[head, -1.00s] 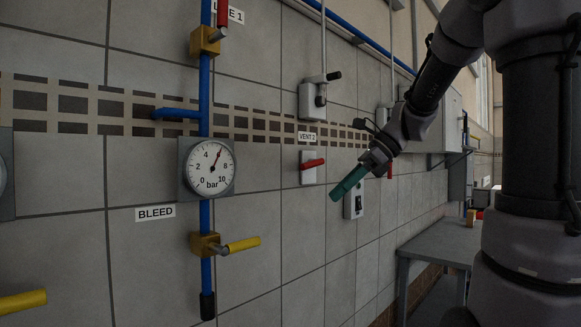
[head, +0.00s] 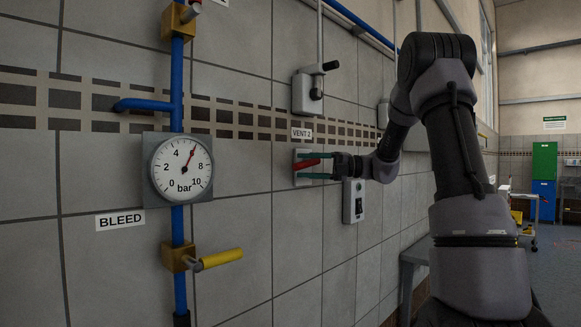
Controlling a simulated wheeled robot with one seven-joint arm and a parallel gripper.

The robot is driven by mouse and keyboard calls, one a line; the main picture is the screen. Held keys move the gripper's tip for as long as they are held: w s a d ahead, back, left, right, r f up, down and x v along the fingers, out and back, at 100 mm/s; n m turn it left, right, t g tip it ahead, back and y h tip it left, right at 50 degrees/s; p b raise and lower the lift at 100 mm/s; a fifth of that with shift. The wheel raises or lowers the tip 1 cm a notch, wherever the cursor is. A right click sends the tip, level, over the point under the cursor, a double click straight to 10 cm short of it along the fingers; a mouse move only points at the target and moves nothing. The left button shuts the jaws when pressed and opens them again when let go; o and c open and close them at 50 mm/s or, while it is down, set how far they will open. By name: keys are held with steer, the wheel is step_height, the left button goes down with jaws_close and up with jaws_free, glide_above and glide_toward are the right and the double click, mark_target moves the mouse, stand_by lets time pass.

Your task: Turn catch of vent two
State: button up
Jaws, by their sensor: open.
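The catch of vent two is a red handle (head: 308,165) on a pale wall plate (head: 299,179), under the label VENT 2 (head: 302,134). The handle lies nearly level and points right, with a slight tilt. My gripper (head: 312,165) reaches in from the right, with one green finger above the red handle and one below it. The jaws are open around the handle. I cannot tell whether either finger touches it.
A grey box with a black crank (head: 305,95) is above the label. A switch box (head: 353,201) is below right. A pressure gauge (head: 181,168) and blue pipe with a yellow BLEED handle (head: 222,258) stand left.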

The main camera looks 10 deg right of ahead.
steer(key=a, duration=0.4)
steer(key=shift+w+a, duration=0.35)
jaws_close()
stand_by(1.2)
